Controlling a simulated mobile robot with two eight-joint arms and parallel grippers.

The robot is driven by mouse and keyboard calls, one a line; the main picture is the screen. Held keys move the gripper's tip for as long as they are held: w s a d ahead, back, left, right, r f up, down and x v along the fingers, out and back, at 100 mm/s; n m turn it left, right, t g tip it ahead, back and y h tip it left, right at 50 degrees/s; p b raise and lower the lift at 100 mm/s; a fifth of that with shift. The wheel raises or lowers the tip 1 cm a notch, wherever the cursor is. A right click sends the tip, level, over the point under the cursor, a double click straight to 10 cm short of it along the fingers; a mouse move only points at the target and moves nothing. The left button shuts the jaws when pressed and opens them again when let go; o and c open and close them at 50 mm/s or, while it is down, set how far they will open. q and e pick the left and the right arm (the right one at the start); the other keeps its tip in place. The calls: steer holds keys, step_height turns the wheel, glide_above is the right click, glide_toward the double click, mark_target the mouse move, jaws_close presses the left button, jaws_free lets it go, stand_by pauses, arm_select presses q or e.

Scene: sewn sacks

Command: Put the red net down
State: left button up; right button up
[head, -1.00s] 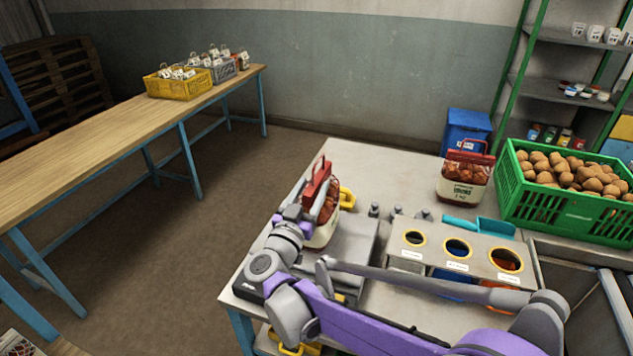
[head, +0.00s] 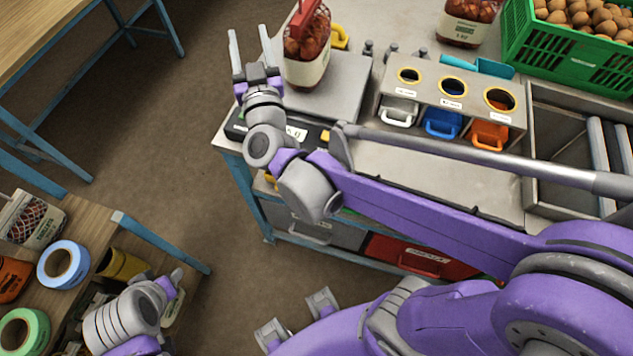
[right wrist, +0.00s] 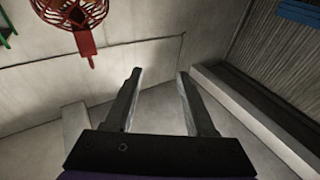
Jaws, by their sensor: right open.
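The red net (head: 308,38) is a bag with a red top and a pale printed band.
A second red bag (head: 468,22) stands further back beside a green crate (head: 560,50) of brown produce. A box with three ringed holes (head: 450,88) stands right of the scale. A lower-left shelf holds tape rolls (head: 63,265) and a net sack (head: 32,218). Floor is open between.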

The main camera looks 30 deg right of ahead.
steer(key=s+a+f+n+g+y, duration=0.3)
steer(key=s+f+g+y, duration=0.15)
steer(key=f, duration=0.25)
steer(key=s+a+f+n+g+y, duration=0.3)
steer(key=s+f+y, duration=0.15)
steer(key=f, duration=0.25)
steer(key=s+d+f+m+g+h, duration=0.1)
steer(key=s+d+f+g, duration=0.2)
steer(key=s+f, duration=0.2)
steer(key=s+d+f+m+g+h, duration=0.1)
steer(key=s+d+f+g+h, duration=0.1)
steer(key=s+f, duration=0.3)
steer(key=s+d+g, duration=0.1)
steer(key=s, duration=0.3)
steer(key=shift+s+f+m+g, duration=0.25)
steer(key=shift+s+m+g, duration=0.05)
steer(key=shift+g, duration=0.05)
steer(key=shift+d, duration=0.1)
stand_by(0.8)
